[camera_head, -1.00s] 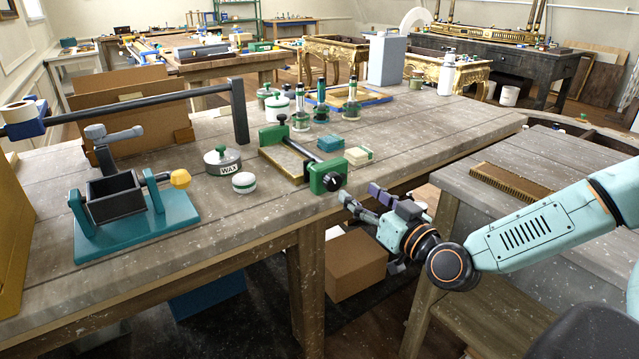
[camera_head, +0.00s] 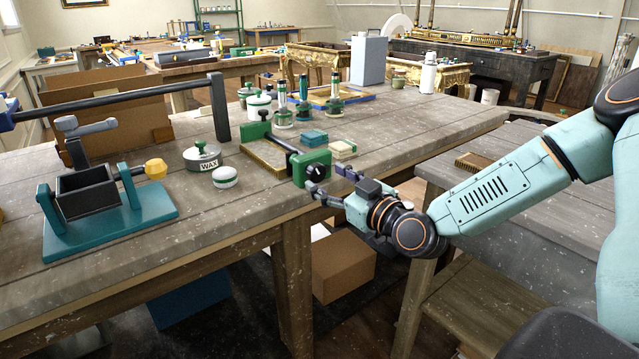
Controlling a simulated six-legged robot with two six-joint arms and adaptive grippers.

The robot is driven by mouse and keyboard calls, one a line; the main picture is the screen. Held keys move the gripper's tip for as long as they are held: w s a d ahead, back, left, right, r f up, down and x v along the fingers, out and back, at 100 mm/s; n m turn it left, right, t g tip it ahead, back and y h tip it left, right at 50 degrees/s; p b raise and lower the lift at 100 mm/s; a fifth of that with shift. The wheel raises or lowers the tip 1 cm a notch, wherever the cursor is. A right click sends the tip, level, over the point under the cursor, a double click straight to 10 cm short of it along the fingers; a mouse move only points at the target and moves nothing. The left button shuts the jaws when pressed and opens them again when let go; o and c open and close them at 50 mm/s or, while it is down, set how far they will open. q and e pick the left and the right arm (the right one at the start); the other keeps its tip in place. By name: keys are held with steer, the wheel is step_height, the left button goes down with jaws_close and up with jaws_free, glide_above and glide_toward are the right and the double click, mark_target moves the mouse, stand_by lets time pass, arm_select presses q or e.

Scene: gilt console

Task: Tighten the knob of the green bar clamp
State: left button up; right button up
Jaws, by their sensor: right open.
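The green bar clamp (camera_head: 311,168) lies on the workbench at its right front edge, with a dark bar running back to a second green jaw (camera_head: 255,131). Its black knob (camera_head: 318,172) is on the face toward my right gripper. My right gripper (camera_head: 327,183) is open, its fingertips close to the knob, one on the near lower side and one on the far side. I cannot tell whether they touch it. The clamp lies along a wooden frame piece (camera_head: 262,154). My left gripper is not in view.
A wax tin (camera_head: 204,162), a small white-and-green jar (camera_head: 225,177) and a teal vise-like stand (camera_head: 110,220) are left of the clamp. Small teal and cream blocks (camera_head: 313,138) sit behind it. A second bench with a brush (camera_head: 474,161) is at right.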

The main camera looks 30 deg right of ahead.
mark_target(319, 174)
steer(key=shift+w+a+b, duration=0.2)
steer(key=shift+w+b, duration=0.5)
steer(key=shift+w, duration=0.4)
steer(key=shift+w+b, duration=0.35)
steer(key=shift+w, duration=0.35)
steer(key=c, duration=1.2)
